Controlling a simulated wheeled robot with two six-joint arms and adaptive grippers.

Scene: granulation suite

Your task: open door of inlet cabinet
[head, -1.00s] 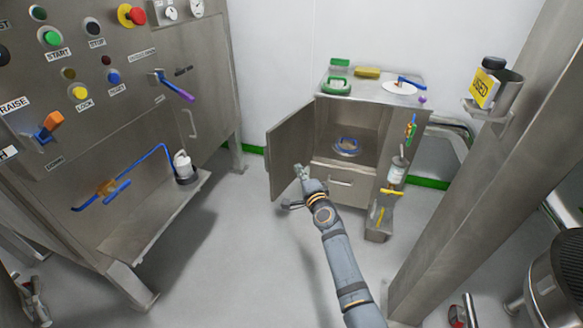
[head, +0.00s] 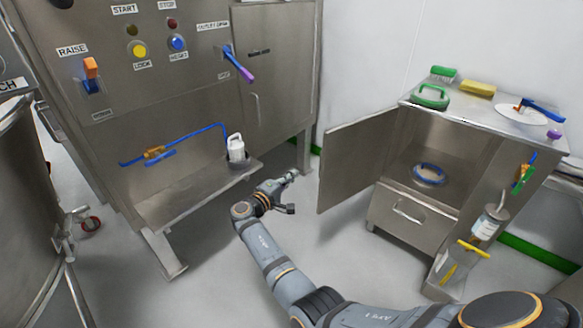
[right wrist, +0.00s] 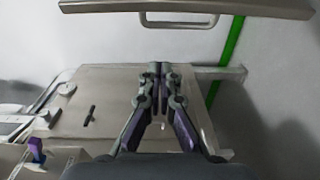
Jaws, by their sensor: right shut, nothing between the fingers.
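The small steel cabinet (head: 413,215) stands at the right with its upper compartment uncovered. Its door (head: 355,165) is hinged on the left side and swung wide open towards the control machine, inner face towards me. My right gripper (head: 290,177) is shut and empty, left of the door's free edge, between door and machine, apparently touching neither. In the right wrist view its closed fingers (right wrist: 160,68) show before the machine's face, and a panel with a bar handle (right wrist: 180,22), probably the door's outer side, crosses the top. My left gripper is out of view.
The control machine (head: 195,95) with its low shelf (head: 190,198) stands at the left. A blue-rimmed round item (head: 429,174) lies inside the cabinet. A green-handled item (head: 431,97) and a yellow block (head: 478,88) lie on top. Grey floor is clear between machine and cabinet.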

